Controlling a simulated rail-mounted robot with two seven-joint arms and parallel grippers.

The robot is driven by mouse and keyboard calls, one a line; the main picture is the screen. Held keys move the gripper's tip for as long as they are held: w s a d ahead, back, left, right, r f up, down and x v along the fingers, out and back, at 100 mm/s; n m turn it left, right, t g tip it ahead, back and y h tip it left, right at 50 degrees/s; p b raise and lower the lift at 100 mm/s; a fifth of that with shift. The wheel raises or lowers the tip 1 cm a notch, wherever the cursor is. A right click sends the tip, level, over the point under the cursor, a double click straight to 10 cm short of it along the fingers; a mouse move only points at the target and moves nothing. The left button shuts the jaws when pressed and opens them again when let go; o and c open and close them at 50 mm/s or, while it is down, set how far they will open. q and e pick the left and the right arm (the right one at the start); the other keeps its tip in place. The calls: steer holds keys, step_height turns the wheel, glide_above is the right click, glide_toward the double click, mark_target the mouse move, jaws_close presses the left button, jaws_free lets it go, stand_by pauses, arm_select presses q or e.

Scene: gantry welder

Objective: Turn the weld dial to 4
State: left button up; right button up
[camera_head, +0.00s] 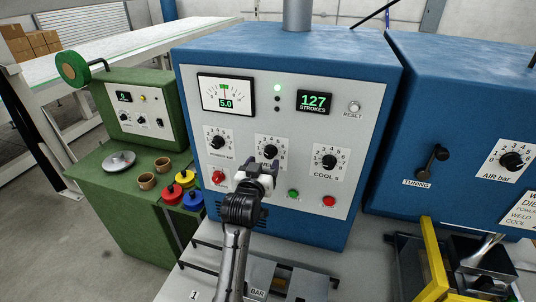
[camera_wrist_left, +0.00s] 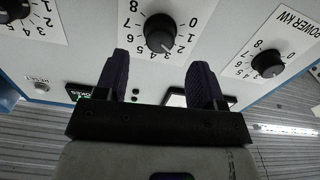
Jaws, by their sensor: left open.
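The weld dial (camera_head: 270,151) is the middle of three black knobs on the blue cabinet's pale panel. Its lower part is partly hidden by my left gripper (camera_head: 261,167) in the head view. In the left wrist view the picture is upside down, and the dial (camera_wrist_left: 160,34) shows with its number scale around it. I cannot read its exact setting. My left gripper (camera_wrist_left: 161,65) is open, its two fingers spread on either side of the dial's line. The knob is ahead of the fingertips, and nothing is held. My right gripper is not in view.
The power dial (camera_head: 218,142) and the cool dial (camera_head: 329,162) flank the weld dial. A red knob (camera_head: 218,177), green button (camera_head: 293,194) and red button (camera_head: 328,201) sit below. A green machine (camera_head: 140,112) stands left, another blue cabinet (camera_head: 463,85) right.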

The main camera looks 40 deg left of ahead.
mark_target(269, 154)
arm_select(q)
steer(key=shift+p+x, duration=0.3)
steer(key=shift+x, duration=1.95)
steer(key=shift+c, duration=0.4)
